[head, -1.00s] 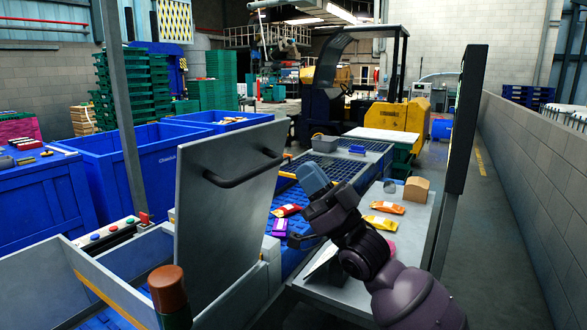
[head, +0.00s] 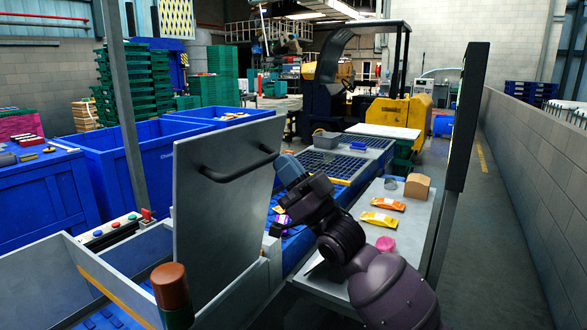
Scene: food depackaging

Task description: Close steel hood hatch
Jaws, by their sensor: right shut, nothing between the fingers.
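The steel hood hatch (head: 225,220) stands raised and near upright at the left-centre, a flat grey panel at the open end of the steel hood (head: 125,270). Its dark bar handle (head: 238,168) is fixed across its upper part. My right gripper (head: 289,172) is just right of the hatch's upper right edge, close to the handle's right end in the picture. Its fingers are shut with nothing held. I cannot tell whether it touches the hatch. My left gripper is out of view.
A blue conveyor (head: 300,240) with packets runs behind my right arm. A steel side table (head: 405,225) holds orange packets and a pink item. A lamp with a brown-red top (head: 170,288) stands in front of the hatch. A dark post (head: 468,120) rises at right.

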